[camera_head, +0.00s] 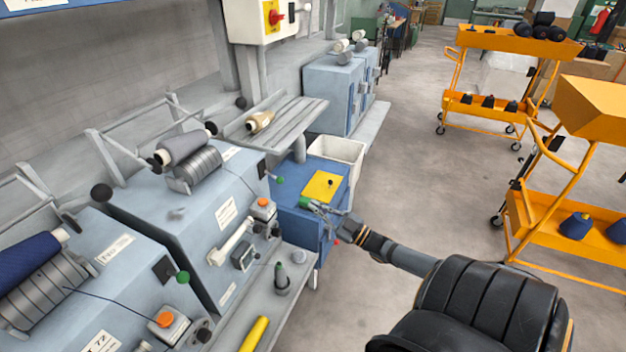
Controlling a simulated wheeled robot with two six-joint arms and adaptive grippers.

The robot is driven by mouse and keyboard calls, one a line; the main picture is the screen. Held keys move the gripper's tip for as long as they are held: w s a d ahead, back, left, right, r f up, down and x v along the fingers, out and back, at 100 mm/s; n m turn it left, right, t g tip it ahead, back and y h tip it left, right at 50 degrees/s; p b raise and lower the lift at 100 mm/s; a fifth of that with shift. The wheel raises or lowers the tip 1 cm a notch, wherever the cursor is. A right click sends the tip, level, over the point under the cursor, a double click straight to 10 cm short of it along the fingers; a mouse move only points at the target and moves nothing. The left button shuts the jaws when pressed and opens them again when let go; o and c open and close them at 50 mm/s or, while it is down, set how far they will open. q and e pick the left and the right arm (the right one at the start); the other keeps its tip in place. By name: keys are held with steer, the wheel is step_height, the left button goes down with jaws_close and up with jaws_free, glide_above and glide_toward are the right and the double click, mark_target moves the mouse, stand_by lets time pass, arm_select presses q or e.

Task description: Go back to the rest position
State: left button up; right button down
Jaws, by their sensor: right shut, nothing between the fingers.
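My right arm comes in from the lower right, and my right gripper (315,206) is at its end. The gripper is shut and empty. It hovers over or in front of the blue cabinet (313,229) beside the spinning frames, near a yellow panel (322,186) on its top. I cannot tell whether it touches the cabinet. My left gripper does not show in this view.
Grey-blue spinning frames (207,221) with bobbins line the left. A yellow tube (254,334) lies on their front ledge. A white bin (338,149) stands behind the cabinet. Orange trolleys (560,207) with dark cones stand at the right. Grey floor between is clear.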

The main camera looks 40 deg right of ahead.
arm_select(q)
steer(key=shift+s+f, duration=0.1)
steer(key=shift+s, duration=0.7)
arm_select(e)
steer(key=shift+w, duration=0.1)
